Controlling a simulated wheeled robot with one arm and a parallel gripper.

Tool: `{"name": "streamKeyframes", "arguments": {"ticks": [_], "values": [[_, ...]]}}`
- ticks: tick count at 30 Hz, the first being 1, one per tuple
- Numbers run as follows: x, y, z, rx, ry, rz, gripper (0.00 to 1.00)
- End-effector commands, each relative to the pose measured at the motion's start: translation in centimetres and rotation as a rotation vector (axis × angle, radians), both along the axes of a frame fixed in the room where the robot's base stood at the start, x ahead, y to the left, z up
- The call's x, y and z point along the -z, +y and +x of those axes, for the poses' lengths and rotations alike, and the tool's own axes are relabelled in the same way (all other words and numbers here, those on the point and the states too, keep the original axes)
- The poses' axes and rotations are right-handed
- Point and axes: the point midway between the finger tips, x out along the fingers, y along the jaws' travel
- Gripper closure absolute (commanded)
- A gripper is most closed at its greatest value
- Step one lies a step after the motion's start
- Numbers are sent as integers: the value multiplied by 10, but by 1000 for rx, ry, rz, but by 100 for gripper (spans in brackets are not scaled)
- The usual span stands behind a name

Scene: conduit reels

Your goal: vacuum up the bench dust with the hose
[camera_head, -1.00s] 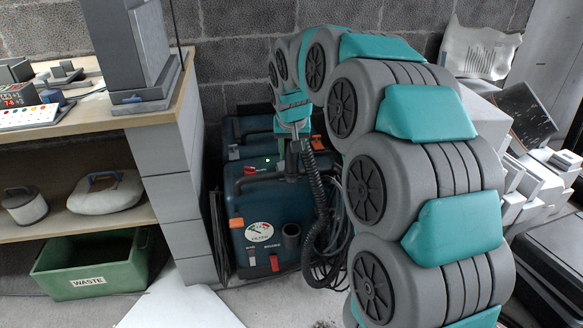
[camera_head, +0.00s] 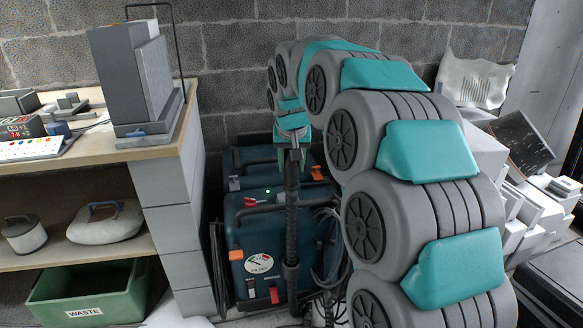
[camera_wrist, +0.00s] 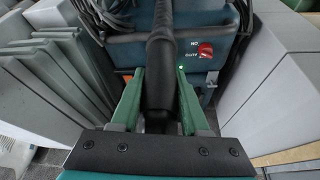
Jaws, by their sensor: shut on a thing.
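A blue vacuum unit (camera_head: 240,225) with a filter dial stands on the floor beside the bench. My gripper (camera_head: 290,150) is above the vacuum, shut on the black hose (camera_head: 292,205). The hose runs straight down from the jaws in front of the vacuum; whether its lower part meets the round port there I cannot tell. In the wrist view the green fingers of my gripper (camera_wrist: 158,105) close on both sides of the hose's dark end (camera_wrist: 160,60). The bench (camera_head: 170,145) is at the left; I cannot make out dust on its top.
A tall grey machine (camera_head: 130,70) stands at the bench's right end, with a thin dark post behind it. A power strip (camera_head: 35,147) and small blocks lie further left. A green waste bin (camera_head: 85,295) is underneath. White boxes (camera_head: 520,190) stand at right; a block wall is behind.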

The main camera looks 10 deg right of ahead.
Motion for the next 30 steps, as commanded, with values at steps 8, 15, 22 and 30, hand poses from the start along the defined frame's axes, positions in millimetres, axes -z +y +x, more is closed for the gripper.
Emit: {"name": "streamKeyframes", "arguments": {"ticks": [8,15,22,30], "values": [[-16,0,0,0,1,0,100],[-29,0,0,1,2,1,100],[-40,0,0,1,-1,0,100],[-40,0,0,1,0,0,100]]}}
